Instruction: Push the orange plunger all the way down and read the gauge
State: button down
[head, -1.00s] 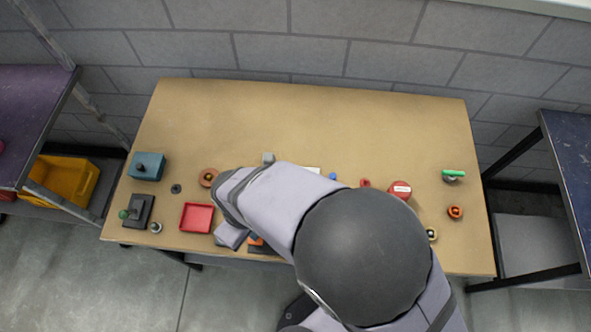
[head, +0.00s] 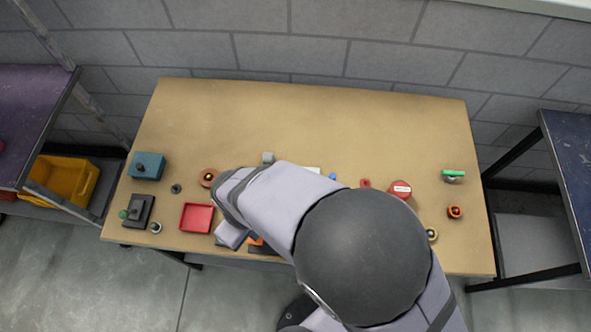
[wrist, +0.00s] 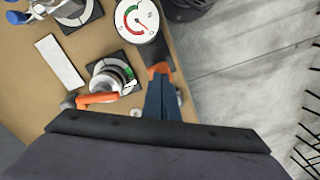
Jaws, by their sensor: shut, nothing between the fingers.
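The orange plunger (wrist: 160,69) shows in the wrist view right at my fingertips, mostly covered by them. I cannot tell whether they touch it or how far down it is. A patch of orange (head: 257,240) also shows beside my gripper in the head view. My gripper (wrist: 161,84) is shut and empty, its fingers pointing down at the plunger. The gauge (wrist: 134,16) is a white round dial beyond the plunger, with a green arc, a red arc and a red needle slanting to the lower right. Its numbers are too small to read. My arm hides the gauge in the head view.
A valve with an orange lever (wrist: 97,99) stands left of my fingers, near a white strip (wrist: 60,62). A red tray (head: 197,218) and a teal box (head: 148,166) lie left on the table (head: 300,120). Its back is clear. The table edge is close to the plunger.

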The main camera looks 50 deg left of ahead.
jog(key=shift+f, duration=0.15)
jog(key=shift+f+b, duration=1.15)
jog(key=shift+f, duration=0.5)
jog(key=shift+r+p, duration=1.6)
jog(key=shift+r, duration=0.2)
jog(key=shift+r+p, duration=2.15)
jog(key=shift+r, duration=0.4)
